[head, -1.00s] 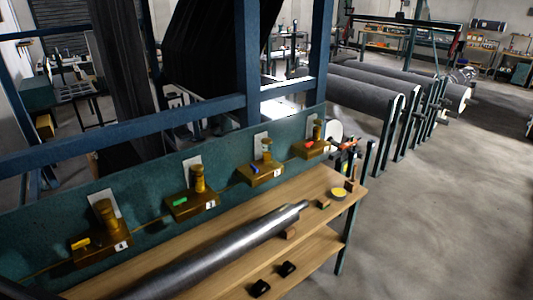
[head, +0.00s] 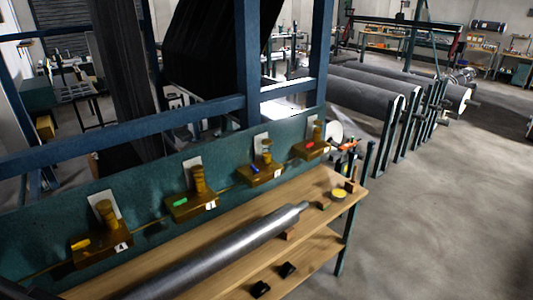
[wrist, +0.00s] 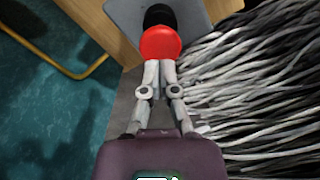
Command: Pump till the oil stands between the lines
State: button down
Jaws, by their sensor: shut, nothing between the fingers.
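My gripper (wrist: 160,65) is shut and empty in the wrist view. Its fingertips are together at the near edge of a round red cap (wrist: 161,43); I cannot tell whether they touch it. A black part (wrist: 158,15) shows behind the cap, in front of a grey plate. In the head view, several brass oil pumps stand along a teal panel, marked yellow (head: 81,244), green (head: 181,201), blue (head: 253,170) and red (head: 310,145). The oil and its lines are too small to make out. My gripper cannot be made out there.
A wooden bench (head: 325,235) carries a long metal roller (head: 220,252), black blocks (head: 288,269) and a yellow round item (head: 339,193). Blue frame posts (head: 246,70) stand behind the panel. Grey rolls (head: 365,95) lie beyond. The floor at right is clear.

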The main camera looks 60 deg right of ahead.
jog(key=shift+f, duration=0.25)
jog(key=shift+f+b, duration=2.8)
jog(key=shift+b, duration=0.25)
jog(key=shift+r, duration=0.15)
jog(key=shift+r+p, duration=4.45)
jog(key=shift+p, duration=0.15)
jog(key=shift+d, duration=0.1)
